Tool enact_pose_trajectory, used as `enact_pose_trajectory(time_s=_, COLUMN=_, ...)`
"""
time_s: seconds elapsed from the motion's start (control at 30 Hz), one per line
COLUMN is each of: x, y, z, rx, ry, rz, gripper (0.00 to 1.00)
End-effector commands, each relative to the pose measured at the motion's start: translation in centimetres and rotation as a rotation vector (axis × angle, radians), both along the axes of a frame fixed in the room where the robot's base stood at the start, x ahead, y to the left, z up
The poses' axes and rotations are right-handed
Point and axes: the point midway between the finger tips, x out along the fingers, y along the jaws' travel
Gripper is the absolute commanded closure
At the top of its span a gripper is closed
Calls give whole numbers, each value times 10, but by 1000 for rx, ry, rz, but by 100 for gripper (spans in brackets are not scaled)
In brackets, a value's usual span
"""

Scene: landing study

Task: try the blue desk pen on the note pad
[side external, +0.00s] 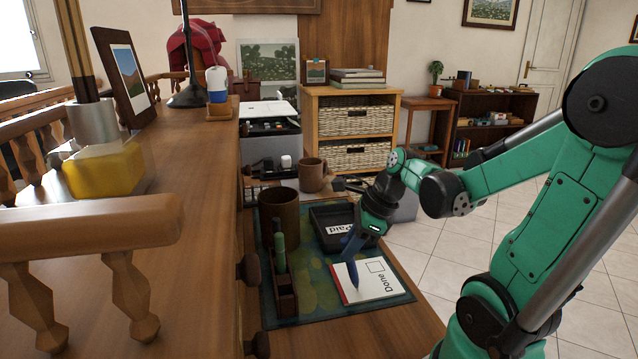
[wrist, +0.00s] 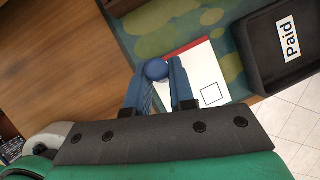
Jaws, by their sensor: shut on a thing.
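My gripper (side external: 352,243), with blue fingers, is shut on the blue desk pen (side external: 353,275) above the note pad (side external: 378,283). The pen points down, slightly tilted, its lower end over the left part of the pad. I cannot tell whether the tip touches the paper. The white pad has a red edge, the word "Dome" and an empty square outline. In the wrist view the pen's round blue end (wrist: 157,69) shows between the fingers (wrist: 160,82), and the pad (wrist: 205,75) lies beyond. The fingers hide part of the pad there.
The pad lies on a green patterned mat (side external: 319,271). A black tray labelled "Paid" (side external: 324,217) is behind it. A wooden pen holder (side external: 287,297) with a green pen (side external: 279,252) and a brown cup (side external: 279,217) stand left. A raised wooden ledge (side external: 200,240) borders the desk's left side.

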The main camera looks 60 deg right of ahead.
Motion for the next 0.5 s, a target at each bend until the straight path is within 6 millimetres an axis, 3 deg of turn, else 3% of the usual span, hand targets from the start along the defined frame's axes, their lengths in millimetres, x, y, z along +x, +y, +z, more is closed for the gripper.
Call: enact_pose_trajectory(time_s=0.5, x=0, y=0, z=6, rx=0, ry=0, rz=0, gripper=100)
